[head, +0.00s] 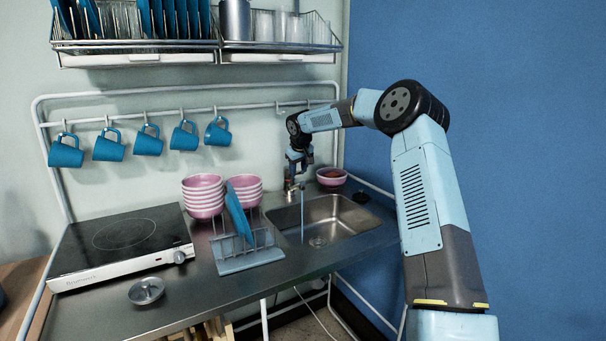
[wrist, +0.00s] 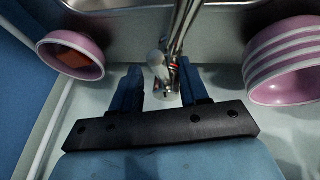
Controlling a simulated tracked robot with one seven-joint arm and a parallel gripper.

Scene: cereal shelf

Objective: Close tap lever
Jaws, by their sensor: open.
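The chrome tap (head: 291,186) stands at the back edge of the sink. A blue-looking stream of water (head: 302,213) falls from it into the basin. In the wrist view the tap (wrist: 184,28) runs up from between my fingers, with its pale rounded lever (wrist: 158,64) just in front of the fingertips. My gripper (head: 297,172) hangs over the tap from above and behind. In the wrist view its two dark blue fingers (wrist: 160,74) are apart, one on each side of the tap base and lever. I cannot tell whether a finger touches the lever.
The sink (head: 340,224) lies in front of the tap. A pink bowl (head: 331,178) is to its right. Stacked pink bowls (head: 203,196) and a dish rack (head: 247,257) stand to its left. Blue mugs (head: 184,137) hang from the rail. A blue wall (head: 500,130) borders the right.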

